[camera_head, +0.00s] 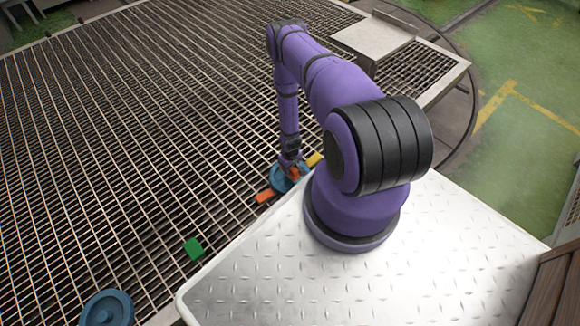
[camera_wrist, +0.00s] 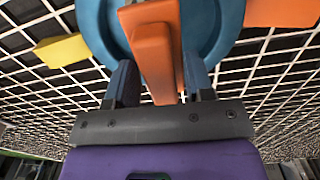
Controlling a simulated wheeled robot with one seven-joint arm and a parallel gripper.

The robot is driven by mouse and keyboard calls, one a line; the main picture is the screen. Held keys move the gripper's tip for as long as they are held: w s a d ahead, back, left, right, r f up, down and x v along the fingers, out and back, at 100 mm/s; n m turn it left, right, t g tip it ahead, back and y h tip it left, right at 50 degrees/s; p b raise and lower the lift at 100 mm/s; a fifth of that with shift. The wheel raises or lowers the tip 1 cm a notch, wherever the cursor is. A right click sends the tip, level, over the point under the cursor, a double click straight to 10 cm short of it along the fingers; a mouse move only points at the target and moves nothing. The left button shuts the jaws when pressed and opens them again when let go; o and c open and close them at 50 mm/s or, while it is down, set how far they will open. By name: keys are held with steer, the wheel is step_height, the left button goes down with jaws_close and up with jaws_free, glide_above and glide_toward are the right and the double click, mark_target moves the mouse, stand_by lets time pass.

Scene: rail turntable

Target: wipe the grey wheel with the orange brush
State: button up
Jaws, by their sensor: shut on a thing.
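My gripper (camera_wrist: 160,84) is shut on an orange block-like piece, which I take for the orange brush (camera_wrist: 153,50). In the head view the brush (camera_head: 294,174) shows small under my gripper (camera_head: 291,165), at the near edge of the grating. It is over a blue round wheel (camera_head: 280,181), which also fills the top of the wrist view (camera_wrist: 215,35). I cannot tell whether the brush touches the wheel. This wheel looks blue, and I see no clearly grey wheel. A second blue wheel (camera_head: 106,308) lies at the lower left.
A green block (camera_head: 194,248) lies on the grating (camera_head: 120,130). A raised pale plate (camera_head: 374,38) stands at the back right. The grating's left side is clear.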

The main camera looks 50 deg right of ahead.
steer(key=shift+s, duration=1.2)
steer(key=shift+w+d, duration=0.1)
steer(key=shift+w, duration=2.45)
steer(key=shift+s+a+f, duration=0.1)
steer(key=shift+s, duration=1.25)
steer(key=shift+s+a+f, duration=0.1)
steer(key=shift+s, duration=1.2)
steer(key=shift+w+d+r, duration=0.1)
steer(key=shift+w, duration=1.25)
steer(key=shift+w+d+r, duration=0.1)
steer(key=shift+w, duration=1.2)
steer(key=shift+c, duration=0.3)
steer(key=shift+s+a+f, duration=0.1)
steer(key=shift+s, duration=1.2)
steer(key=shift+s+a, duration=0.1)
steer(key=shift+s, duration=1.15)
steer(key=shift+w+d, duration=0.15)
steer(key=shift+w, duration=2.4)
steer(key=shift+s, duration=2.55)
